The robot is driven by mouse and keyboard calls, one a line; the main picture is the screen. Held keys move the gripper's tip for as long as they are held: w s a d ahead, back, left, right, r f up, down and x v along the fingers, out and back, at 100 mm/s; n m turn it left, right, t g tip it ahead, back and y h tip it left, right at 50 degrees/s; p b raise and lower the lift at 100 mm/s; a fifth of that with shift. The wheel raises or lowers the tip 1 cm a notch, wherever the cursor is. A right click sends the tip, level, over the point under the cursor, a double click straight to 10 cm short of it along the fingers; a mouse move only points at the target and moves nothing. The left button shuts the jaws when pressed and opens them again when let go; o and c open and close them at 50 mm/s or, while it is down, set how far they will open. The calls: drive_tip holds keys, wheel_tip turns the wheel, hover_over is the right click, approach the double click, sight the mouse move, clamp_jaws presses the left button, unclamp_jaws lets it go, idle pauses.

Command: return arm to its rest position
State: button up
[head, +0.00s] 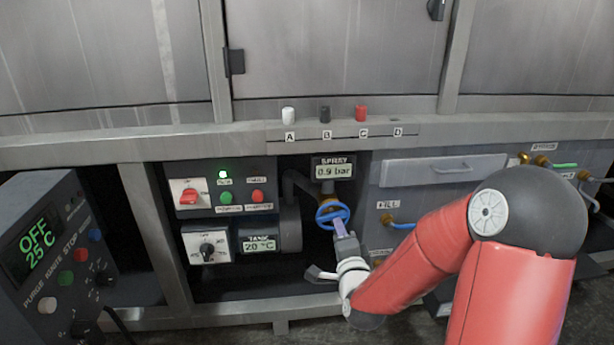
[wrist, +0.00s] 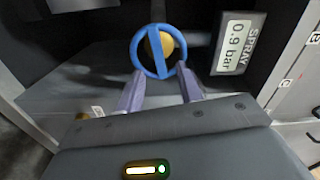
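My gripper (head: 342,229) is in front of the blue valve wheel (head: 331,213) below the spray gauge (head: 333,169), which reads 0.9 bar. The wrist view shows the two purple-grey fingers of my gripper (wrist: 161,92) apart, with a gap between them. The blue wheel (wrist: 136,52) with its yellow hub stands beyond the fingertips, and nothing is visible between the fingers. Whether a fingertip touches the wheel cannot be told. My red arm reaches in from the lower right in the head view.
A control panel (head: 227,197) with a red switch and a dial is left of the wheel. A console (head: 40,250) reading OFF 25 C stands at the far left. A ledge (head: 190,140) with white, black and red pegs runs above.

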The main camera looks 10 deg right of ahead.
drive_tip(key=s+r+n+g+p, duration=0.5)
drive_tip(key=s+r+n, duration=0.3)
drive_tip(key=s, duration=0.6)
drive_tip(key=s+r+n+g+p, duration=0.6)
drive_tip(key=s+r, duration=0.4)
drive_tip(key=s, duration=0.4)
drive_tip(key=shift+s+r+n+g, duration=0.15)
drive_tip(key=shift+s+n+g, duration=0.2)
drive_tip(key=shift+n+g, duration=0.5)
drive_tip(key=shift+a, duration=0.1)
idle(0.6)
